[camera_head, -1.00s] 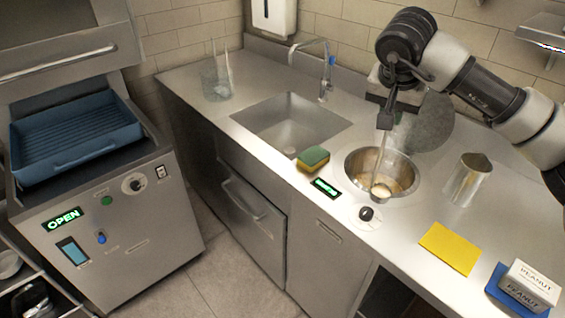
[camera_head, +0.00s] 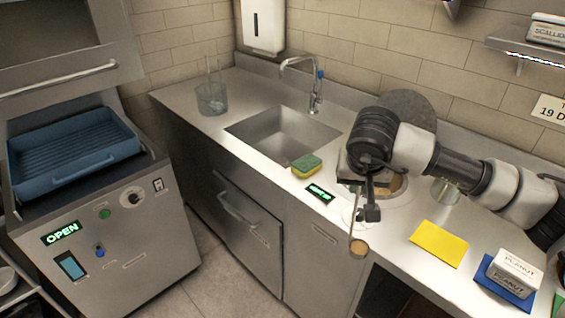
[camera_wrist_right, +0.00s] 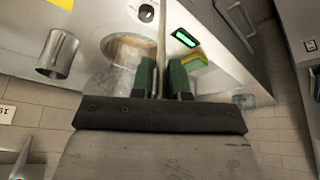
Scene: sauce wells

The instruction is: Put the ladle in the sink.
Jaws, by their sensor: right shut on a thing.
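My right gripper (camera_head: 369,211) is shut on the ladle's thin upright handle. The ladle (camera_head: 359,247) hangs down, its small bowl showing in front of the counter's front edge in the picture; its height above the counter is hard to tell. In the right wrist view the handle (camera_wrist_right: 161,35) runs up between the two green-padded fingers (camera_wrist_right: 162,75). The empty-looking steel sink (camera_head: 280,138) lies in the counter to the left of and behind the gripper. My left gripper is not in view.
The round sauce well (camera_head: 398,189) is partly hidden behind my right arm. A green and yellow sponge (camera_head: 306,165) lies between sink and well. The faucet (camera_head: 315,88) stands behind the sink. A clear container (camera_head: 211,98) stands left of it. A metal cup (camera_wrist_right: 57,53) stands near the well.

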